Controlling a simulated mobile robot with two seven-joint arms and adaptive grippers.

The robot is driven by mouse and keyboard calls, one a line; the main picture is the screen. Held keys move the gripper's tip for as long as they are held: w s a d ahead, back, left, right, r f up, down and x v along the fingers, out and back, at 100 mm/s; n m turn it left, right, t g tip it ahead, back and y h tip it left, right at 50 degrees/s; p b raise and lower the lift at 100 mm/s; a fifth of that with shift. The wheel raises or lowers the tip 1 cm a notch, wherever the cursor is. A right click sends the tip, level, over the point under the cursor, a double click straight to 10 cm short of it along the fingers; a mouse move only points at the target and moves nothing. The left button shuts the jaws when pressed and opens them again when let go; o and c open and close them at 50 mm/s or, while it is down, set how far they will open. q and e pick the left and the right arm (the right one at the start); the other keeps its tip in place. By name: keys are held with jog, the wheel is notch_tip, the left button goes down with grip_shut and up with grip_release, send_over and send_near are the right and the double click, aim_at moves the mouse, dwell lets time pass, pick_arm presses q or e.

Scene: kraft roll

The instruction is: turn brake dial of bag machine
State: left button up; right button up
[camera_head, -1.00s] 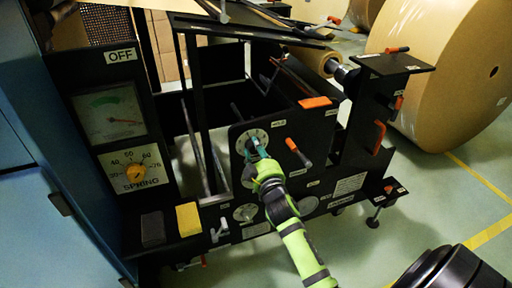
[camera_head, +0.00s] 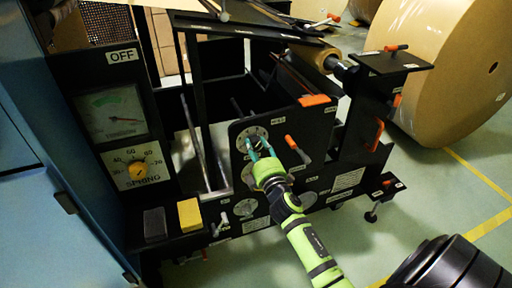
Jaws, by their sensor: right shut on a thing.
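The bag machine (camera_head: 222,150) is a black frame with a side panel. A round white dial with marks (camera_head: 243,134) sits on that panel, and I take it to be the brake dial. My right gripper (camera_head: 259,147), green with teal fingers, reaches up to it from below right. Its fingers are shut on the dial's knob, which they mostly hide. A gauge (camera_head: 109,113) on the left panel shows a red needle pointing right. My left gripper is not in view.
An orange-tipped lever (camera_head: 297,149) stands close to the right of the gripper. A large kraft roll (camera_head: 440,75) stands at right.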

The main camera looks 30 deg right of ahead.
jog(key=shift+d+f+n, duration=0.1)
jog(key=shift+d+n, duration=0.15)
jog(key=shift+n, duration=0.55)
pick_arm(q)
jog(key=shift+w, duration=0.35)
pick_arm(e)
jog(key=shift+n, duration=0.4)
jog(key=o, duration=1.1)
jog(key=shift+d, duration=0.1)
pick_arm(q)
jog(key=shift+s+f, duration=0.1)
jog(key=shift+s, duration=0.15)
pick_arm(e)
jog(key=shift+o, duration=0.2)
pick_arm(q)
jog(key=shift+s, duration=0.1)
pick_arm(e)
jog(key=shift+s+a, duration=0.15)
jog(key=shift+a, duration=0.05)
jog(key=v, duration=1.1)
jog(key=shift+s, duration=0.45)
